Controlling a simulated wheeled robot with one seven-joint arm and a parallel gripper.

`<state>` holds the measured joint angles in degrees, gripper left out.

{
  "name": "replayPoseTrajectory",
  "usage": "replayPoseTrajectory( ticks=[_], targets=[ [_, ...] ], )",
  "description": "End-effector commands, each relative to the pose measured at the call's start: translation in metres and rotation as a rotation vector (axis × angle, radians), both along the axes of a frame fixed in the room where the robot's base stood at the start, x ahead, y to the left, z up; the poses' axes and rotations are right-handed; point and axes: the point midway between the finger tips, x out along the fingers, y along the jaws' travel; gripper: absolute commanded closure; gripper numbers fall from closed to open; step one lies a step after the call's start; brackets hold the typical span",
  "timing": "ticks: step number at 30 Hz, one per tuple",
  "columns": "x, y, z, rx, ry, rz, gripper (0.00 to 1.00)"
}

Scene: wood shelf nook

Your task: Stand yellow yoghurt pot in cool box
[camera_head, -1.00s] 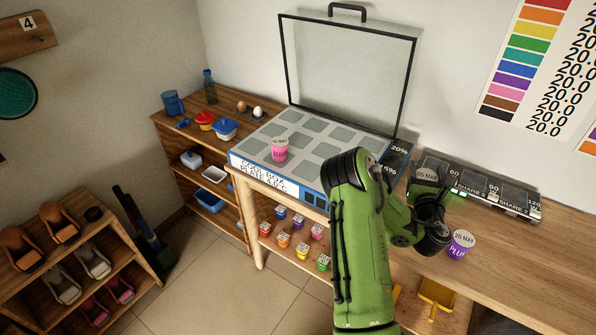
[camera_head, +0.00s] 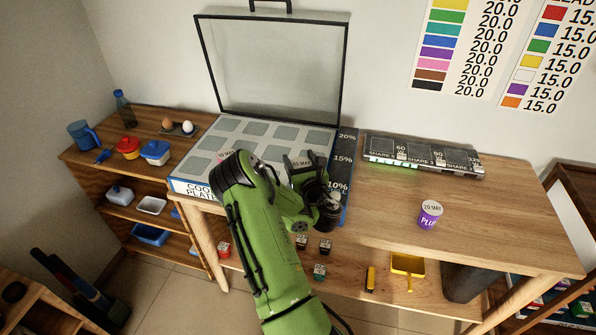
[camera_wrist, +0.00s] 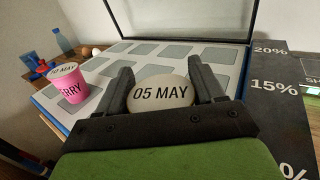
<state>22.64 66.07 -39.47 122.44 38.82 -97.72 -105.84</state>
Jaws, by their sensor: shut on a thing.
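My gripper (camera_wrist: 163,88) is shut on a pot with a pale lid (camera_wrist: 160,93) reading "05 MAY". The pot's side is hidden, so its colour cannot be told. In the head view my gripper (camera_head: 304,166) is by the right part of the cool box (camera_head: 262,131), near its percentage strip. The cool box has its clear lid raised and grey squares on a white floor. A pink pot (camera_wrist: 70,88) stands upright in it, left of my gripper in the wrist view. My arm mostly hides that pot in the head view.
A purple plum pot (camera_head: 430,213) stands on the table at the right. A black scale strip (camera_head: 425,153) lies near the wall. Eggs (camera_head: 188,127), a blue tub (camera_head: 156,151) and a blue mug (camera_head: 82,136) are left of the box. Several box squares are bare.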

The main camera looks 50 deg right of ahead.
Motion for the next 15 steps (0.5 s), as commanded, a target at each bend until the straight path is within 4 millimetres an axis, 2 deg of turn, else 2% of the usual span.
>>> replayPoseTrajectory(
  ticks=[2,14,15],
  targets=[
    [-0.0004,-0.0005,-0.0119,0.0,-0.001,-0.001,0.67],
    [0.0,0.0,-0.015,-0.001,0.0,0.0,0.67],
    [-0.0001,0.0,-0.014,-0.001,0.001,-0.001,0.26]
  ],
)
